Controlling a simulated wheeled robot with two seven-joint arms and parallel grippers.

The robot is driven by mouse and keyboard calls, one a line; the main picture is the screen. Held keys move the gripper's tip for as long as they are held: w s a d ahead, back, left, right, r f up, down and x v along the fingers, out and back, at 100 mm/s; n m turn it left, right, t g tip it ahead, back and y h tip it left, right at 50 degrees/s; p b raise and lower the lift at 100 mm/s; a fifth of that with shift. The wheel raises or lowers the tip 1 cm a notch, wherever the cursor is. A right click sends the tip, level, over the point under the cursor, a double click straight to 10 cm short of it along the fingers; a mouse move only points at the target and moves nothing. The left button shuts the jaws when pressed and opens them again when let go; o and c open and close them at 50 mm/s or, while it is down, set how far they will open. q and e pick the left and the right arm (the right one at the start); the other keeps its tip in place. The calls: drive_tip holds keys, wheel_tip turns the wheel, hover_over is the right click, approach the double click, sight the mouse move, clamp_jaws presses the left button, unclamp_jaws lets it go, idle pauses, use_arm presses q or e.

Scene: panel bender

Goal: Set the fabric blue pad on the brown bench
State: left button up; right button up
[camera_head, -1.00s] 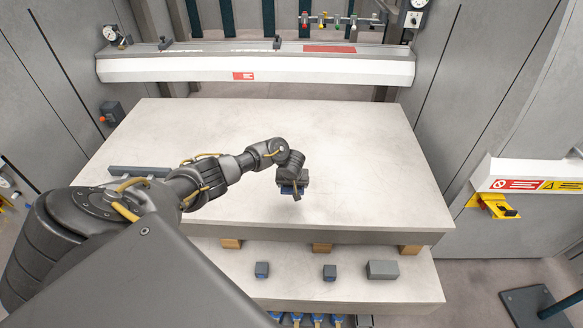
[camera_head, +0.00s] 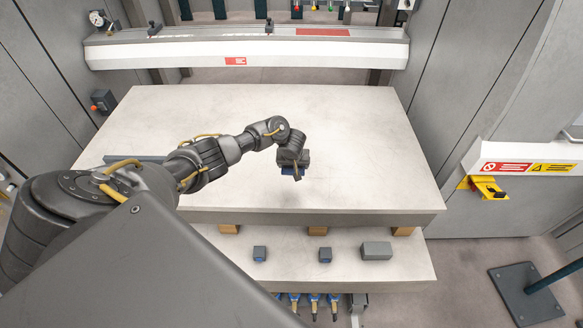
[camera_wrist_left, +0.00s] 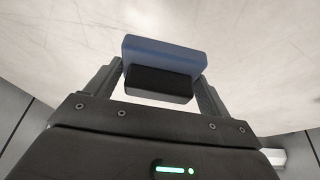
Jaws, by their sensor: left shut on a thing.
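My left gripper (camera_head: 293,168) is shut on the blue pad (camera_wrist_left: 165,52), a rounded blue block with a black lower part. The pad sits between the two fingers in the left wrist view. In the head view only a small bit of its blue shows below the gripper, over the pale tabletop. I cannot tell how high it is held. No bench that is clearly brown shows; the big pale slab table (camera_head: 340,130) fills the middle. My right gripper is not in view.
A lower pale shelf (camera_head: 410,262) at the near side carries a few small grey and blue-grey blocks (camera_head: 376,250). A grey bar (camera_head: 135,159) lies at the table's left. The machine beam (camera_head: 250,55) spans the back. Most of the tabletop is clear.

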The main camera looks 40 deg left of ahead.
use_arm(q)
drive_tip(key=w+d+r+m+h+b, duration=0.1)
drive_tip(key=w+d+r+m, duration=0.1)
drive_tip(key=w+d+r, duration=0.45)
drive_tip(key=w+d+r+m, duration=0.15)
drive_tip(key=d+r, duration=0.25)
drive_tip(key=d, duration=0.6)
drive_tip(key=s+d+r+m+t+h+b, duration=0.1)
drive_tip(key=d+r+m, duration=0.1)
drive_tip(key=d+r, duration=0.3)
drive_tip(key=s+d+r+m+h+b, duration=0.1)
drive_tip(key=s+d+r+m, duration=0.15)
drive_tip(key=d, duration=0.45)
drive_tip(key=s+d+r+m+g+h+b, duration=0.1)
drive_tip(key=s+d+r+m, duration=0.2)
drive_tip(key=s+d, duration=0.2)
drive_tip(key=s+d+r+m+h, duration=0.1)
drive_tip(key=s+d+r+m, duration=0.15)
drive_tip(key=s+d, duration=0.3)
drive_tip(key=s+a+f+m+g+h+b, duration=0.1)
drive_tip(key=s+a+m, duration=0.2)
drive_tip(key=s, duration=0.8)
drive_tip(key=shift+a+f+m, duration=0.25)
drive_tip(key=shift+a+m, duration=0.05)
drive_tip(key=shift+m, duration=0.25)
